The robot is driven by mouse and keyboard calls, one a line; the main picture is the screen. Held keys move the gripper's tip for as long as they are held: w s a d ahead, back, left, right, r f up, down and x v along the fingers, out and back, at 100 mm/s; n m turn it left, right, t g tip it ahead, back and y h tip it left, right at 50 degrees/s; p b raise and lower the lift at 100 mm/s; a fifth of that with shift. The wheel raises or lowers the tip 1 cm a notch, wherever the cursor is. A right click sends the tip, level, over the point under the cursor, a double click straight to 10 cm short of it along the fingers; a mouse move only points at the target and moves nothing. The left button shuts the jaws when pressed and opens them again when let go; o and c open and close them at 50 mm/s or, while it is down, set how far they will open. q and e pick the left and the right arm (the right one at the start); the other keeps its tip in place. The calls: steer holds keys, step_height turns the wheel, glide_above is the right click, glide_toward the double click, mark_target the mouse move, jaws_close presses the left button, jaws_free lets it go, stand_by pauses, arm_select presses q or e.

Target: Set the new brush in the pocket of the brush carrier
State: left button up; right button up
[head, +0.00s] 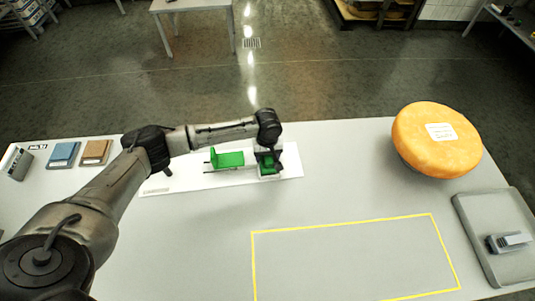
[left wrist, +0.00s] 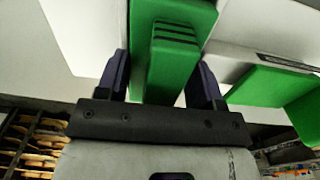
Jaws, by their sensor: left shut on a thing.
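My left gripper (head: 268,161) reaches down at the right part of a white board (head: 291,164) on the table. It is shut on a green ridged piece (head: 267,170), whose grooved top shows between the two fingers in the left wrist view (left wrist: 172,55). A white block-like part is around or under this piece; the gripper hides how they meet. To its left on the board is a green L-shaped part (head: 228,159) with thin dark rods; it also shows at the right of the left wrist view (left wrist: 270,87). I cannot tell which part is the brush pocket. My right gripper is not in view.
A large orange cheese wheel (head: 436,139) stands at the right. A grey tray (head: 490,209) holds a small grey device (head: 510,242). Blue (head: 63,155) and brown (head: 96,152) blocks lie at the left. The yellow-outlined area (head: 252,262) in front is empty.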

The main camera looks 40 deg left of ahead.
arm_select(q)
steer(key=o, duration=1)
steer(key=shift+o, duration=0.2)
